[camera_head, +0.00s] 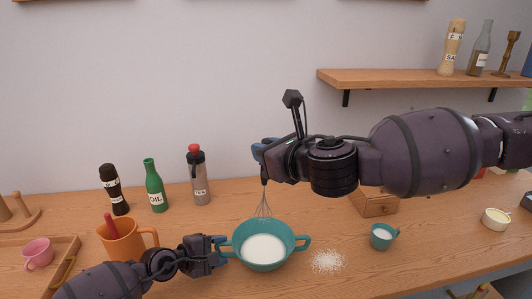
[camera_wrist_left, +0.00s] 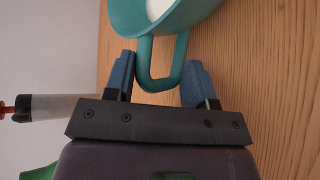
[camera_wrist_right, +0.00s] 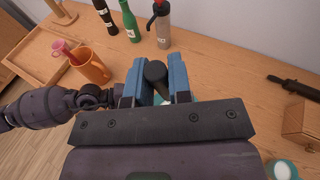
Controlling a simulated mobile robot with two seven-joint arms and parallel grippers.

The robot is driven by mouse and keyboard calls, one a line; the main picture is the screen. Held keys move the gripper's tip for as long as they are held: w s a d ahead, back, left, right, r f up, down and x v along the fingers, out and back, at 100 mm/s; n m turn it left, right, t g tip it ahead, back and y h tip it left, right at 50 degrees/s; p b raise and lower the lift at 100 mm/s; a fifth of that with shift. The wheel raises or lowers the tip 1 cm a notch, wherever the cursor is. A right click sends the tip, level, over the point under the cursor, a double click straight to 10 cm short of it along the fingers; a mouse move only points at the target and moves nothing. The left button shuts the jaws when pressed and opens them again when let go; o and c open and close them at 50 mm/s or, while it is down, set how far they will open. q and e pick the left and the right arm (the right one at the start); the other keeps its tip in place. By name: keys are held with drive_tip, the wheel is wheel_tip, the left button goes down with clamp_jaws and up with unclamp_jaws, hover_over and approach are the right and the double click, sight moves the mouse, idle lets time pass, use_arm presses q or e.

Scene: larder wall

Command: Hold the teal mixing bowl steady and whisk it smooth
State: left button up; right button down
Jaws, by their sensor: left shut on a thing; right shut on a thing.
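The teal mixing bowl (camera_head: 240,246) stands on the wooden counter with white contents inside; its rim and handle show in the left wrist view (camera_wrist_left: 143,62). My left gripper (camera_head: 221,246) is shut on the bowl's left handle, with a blue finger on each side of it. My right gripper (camera_head: 264,152) is above the bowl, shut on the dark handle of the whisk (camera_head: 263,205). The whisk hangs upright, its wires reaching down to the bowl's far rim. The handle end shows between the fingers in the right wrist view (camera_wrist_right: 156,74).
White powder (camera_head: 328,261) lies spilled right of the bowl, beside a small teal cup (camera_head: 382,238). An orange mug (camera_head: 122,243) stands close behind my left arm. A black mill (camera_head: 113,190), green oil bottle (camera_head: 154,187) and red-topped bottle (camera_head: 199,180) stand along the wall.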

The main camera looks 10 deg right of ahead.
sight(266, 204)
drive_tip(key=shift+f, duration=0.15)
drive_tip(key=shift+f, duration=6.35)
drive_tip(key=shift+s, duration=0.1)
